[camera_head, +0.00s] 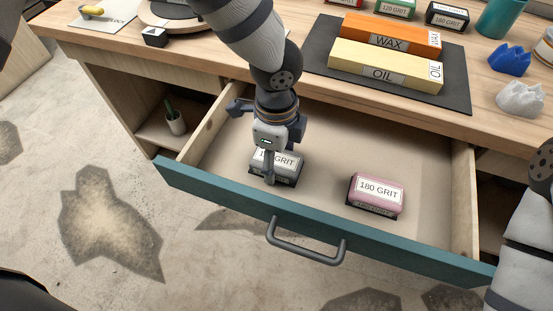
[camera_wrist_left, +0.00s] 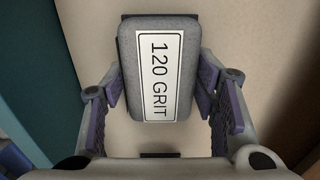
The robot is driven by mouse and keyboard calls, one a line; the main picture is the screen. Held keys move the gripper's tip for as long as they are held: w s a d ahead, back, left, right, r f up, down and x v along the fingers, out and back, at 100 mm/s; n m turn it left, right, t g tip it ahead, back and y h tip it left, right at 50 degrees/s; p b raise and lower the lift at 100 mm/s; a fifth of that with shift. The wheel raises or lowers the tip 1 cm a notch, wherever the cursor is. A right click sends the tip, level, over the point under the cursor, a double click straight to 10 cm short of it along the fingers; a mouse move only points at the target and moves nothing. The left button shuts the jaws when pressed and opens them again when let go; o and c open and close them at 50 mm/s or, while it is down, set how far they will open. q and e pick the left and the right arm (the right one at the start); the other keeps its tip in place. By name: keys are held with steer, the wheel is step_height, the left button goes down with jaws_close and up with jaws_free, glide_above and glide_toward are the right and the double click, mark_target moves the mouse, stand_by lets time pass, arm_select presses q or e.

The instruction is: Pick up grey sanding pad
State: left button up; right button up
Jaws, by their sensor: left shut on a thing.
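The grey sanding pad (camera_head: 288,168) lies in the open drawer, near its front wall and left of the middle. In the left wrist view the grey pad (camera_wrist_left: 143,35) shows a white label reading 120 GRIT. My left gripper (camera_head: 272,172) reaches down over the pad from above. In the left wrist view its two fingers (camera_wrist_left: 160,100) stand at either side of the pad, and it is shut on it. The gripper hides part of the pad in the head view. Whether the pad touches the drawer floor is not clear. My right gripper is not in view.
A pink 180 GRIT pad (camera_head: 376,194) sits to the right in the drawer (camera_head: 330,140). The drawer's teal front (camera_head: 230,202) has a grey handle (camera_head: 305,246). On the desk above are orange WAX (camera_head: 385,36) and yellow OIL (camera_head: 375,64) boxes. The drawer's back right is bare.

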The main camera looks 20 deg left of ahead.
mark_target(277, 157)
arm_select(q)
step_height(277, 157, up, 3)
steer(key=shift+w+r, duration=0.1)
steer(key=s+a+r+p, duration=0.1)
steer(key=s+r+p, duration=0.1)
steer(key=s+r, duration=0.3)
steer(key=s+a+r+p, duration=0.1)
steer(key=s+r, duration=0.3)
steer(key=s, duration=0.5)
steer(key=shift+r+p, duration=0.4)
steer(key=shift+p, duration=0.15)
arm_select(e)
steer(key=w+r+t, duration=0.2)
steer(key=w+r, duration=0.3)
